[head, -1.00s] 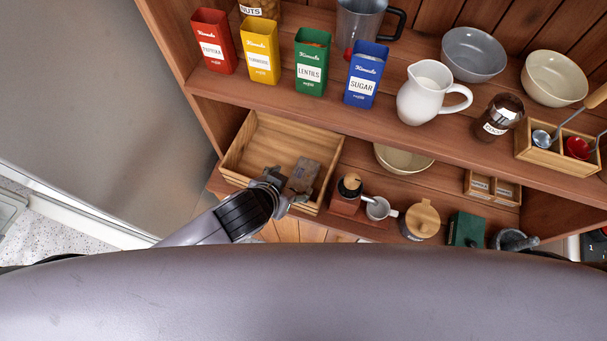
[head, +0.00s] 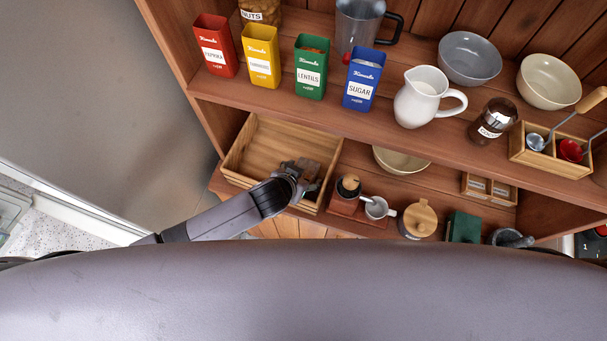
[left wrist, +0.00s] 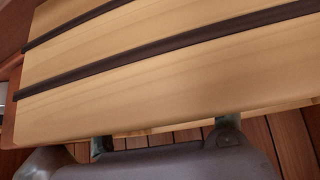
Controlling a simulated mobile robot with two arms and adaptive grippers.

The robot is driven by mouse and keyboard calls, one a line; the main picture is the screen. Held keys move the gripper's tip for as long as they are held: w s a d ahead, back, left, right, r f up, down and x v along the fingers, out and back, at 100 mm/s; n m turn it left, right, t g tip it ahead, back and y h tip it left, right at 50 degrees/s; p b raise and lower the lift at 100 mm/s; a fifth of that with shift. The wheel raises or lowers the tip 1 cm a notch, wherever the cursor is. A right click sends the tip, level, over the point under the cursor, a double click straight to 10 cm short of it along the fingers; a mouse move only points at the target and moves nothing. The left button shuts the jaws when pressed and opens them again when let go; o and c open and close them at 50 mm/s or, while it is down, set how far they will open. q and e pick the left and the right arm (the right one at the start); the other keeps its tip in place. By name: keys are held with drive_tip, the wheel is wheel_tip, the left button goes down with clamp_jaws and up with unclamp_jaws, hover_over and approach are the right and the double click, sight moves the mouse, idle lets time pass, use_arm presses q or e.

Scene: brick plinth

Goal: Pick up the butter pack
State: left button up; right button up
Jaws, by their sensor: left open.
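My left gripper (head: 303,184) is at the front right corner of a light wooden crate (head: 262,133) on the lower shelf. A small grey-brown block, which may be the butter pack, shows in the crate's right part in the earlier head view; now the gripper covers most of that spot, and I cannot make out a clear butter pack. My right gripper is not in view.
On the upper shelf stand several tins, such as the blue sugar tin (head: 364,85), a white jug (head: 424,97) and bowls. The crate's left part is empty.

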use_arm(q)
drive_tip(key=shift+c, duration=0.3)
drive_tip(key=c, duration=1.1)
